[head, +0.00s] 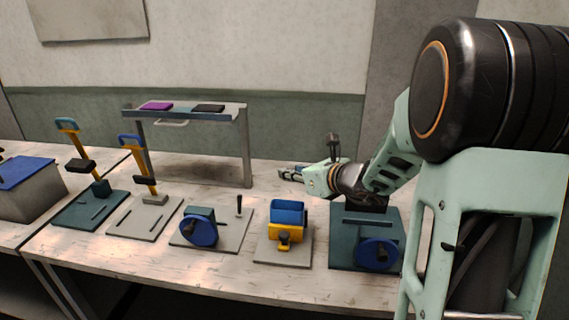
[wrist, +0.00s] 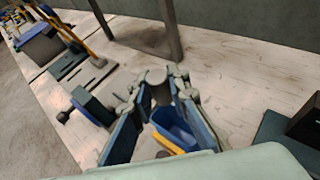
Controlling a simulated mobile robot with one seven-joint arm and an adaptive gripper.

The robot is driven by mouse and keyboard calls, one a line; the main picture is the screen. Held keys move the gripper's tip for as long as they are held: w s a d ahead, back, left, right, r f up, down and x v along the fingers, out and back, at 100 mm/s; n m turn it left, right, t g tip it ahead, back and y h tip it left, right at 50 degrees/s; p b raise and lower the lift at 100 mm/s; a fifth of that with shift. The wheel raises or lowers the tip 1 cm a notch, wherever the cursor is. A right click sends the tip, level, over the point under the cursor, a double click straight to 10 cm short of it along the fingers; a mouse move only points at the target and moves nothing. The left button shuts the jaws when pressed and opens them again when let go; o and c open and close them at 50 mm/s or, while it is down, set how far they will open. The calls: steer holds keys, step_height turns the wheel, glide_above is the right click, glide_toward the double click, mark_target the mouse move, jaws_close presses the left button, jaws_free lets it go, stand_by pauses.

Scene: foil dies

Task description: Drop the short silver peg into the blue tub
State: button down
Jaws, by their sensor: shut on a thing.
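My gripper (head: 289,173) is above and just behind the blue tub (head: 289,210), which sits in a yellow holder on a grey plate. In the wrist view my gripper (wrist: 156,88) has its fingers closed on a short grey, round-ended peg (wrist: 157,76), the silver peg. The blue tub (wrist: 174,127) shows between and beyond the fingers, below the peg. The peg is apart from the tub. In the head view the peg cannot be made out at the fingertips.
A dark green plate with a blue wheel (head: 378,254) is right of the tub. A grey plate with a blue wheel (head: 198,226) and a dark upright handle (head: 239,204) is left. A raised shelf (head: 186,113) stands behind. Yellow levers (head: 143,166) stand farther left.

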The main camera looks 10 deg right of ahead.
step_height(320, 180, down, 6)
steer(key=b, duration=0.4)
steer(key=c, duration=1.8)
jaws_free()
steer(key=shift+o, duration=0.2)
steer(key=v, duration=1.2)
steer(key=shift+d, duration=0.1)
